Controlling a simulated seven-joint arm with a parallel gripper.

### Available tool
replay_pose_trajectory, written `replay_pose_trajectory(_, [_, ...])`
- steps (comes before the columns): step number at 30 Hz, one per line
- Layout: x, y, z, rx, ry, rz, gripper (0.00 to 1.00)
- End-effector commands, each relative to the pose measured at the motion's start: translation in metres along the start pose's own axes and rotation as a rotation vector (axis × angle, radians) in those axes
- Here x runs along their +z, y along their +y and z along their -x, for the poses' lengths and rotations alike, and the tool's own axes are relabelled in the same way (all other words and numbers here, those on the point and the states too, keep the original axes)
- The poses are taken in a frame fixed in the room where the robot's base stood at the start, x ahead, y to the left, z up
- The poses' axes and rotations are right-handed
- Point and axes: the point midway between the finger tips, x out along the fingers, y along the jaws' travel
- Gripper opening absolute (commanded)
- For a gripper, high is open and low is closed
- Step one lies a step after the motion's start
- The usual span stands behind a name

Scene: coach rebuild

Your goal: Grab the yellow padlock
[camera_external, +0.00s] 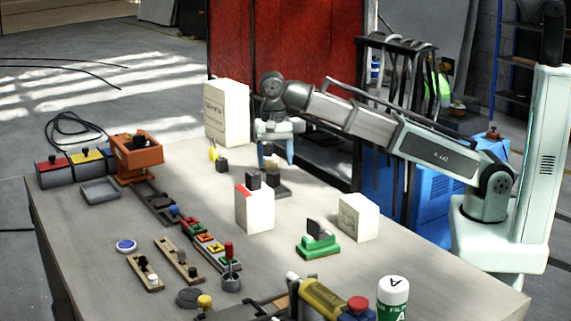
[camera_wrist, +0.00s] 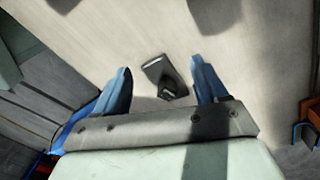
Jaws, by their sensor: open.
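A small yellow thing (camera_external: 213,151), which looks like the padlock, stands on the table left of my gripper, just in front of the tall white box; it is too small to make out fully. My gripper (camera_external: 276,158) is open and points down over the back of the table. In the wrist view its blue fingers (camera_wrist: 160,66) are apart, with a dark grey block (camera_wrist: 160,72) showing on the table between them. I see no yellow padlock in the wrist view.
A small black block (camera_external: 222,166) sits close to the yellow thing. The tall white box (camera_external: 227,112) stands behind it. A white box with a red edge (camera_external: 255,210) and a green-based item (camera_external: 318,245) stand nearer the front. The table left of centre has bare room.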

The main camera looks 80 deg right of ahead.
Motion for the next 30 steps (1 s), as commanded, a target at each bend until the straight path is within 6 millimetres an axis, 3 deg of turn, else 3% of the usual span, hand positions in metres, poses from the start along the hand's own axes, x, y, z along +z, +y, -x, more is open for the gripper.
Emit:
replay_pose_trajectory(1, [-0.023, -0.003, 0.000, 0.004, -0.002, -0.034, 0.72])
replay_pose_trajectory(3, [-0.050, -0.005, -0.001, 0.007, -0.006, -0.075, 0.72])
replay_pose_trajectory(19, [-0.255, -0.005, -0.004, 0.003, -0.079, -0.335, 0.72])
replay_pose_trajectory(27, [-0.345, -0.012, -0.004, -0.059, -0.125, -0.231, 0.72])
replay_pose_trajectory(30, [-0.366, -0.020, -0.003, -0.098, -0.136, -0.111, 0.72])
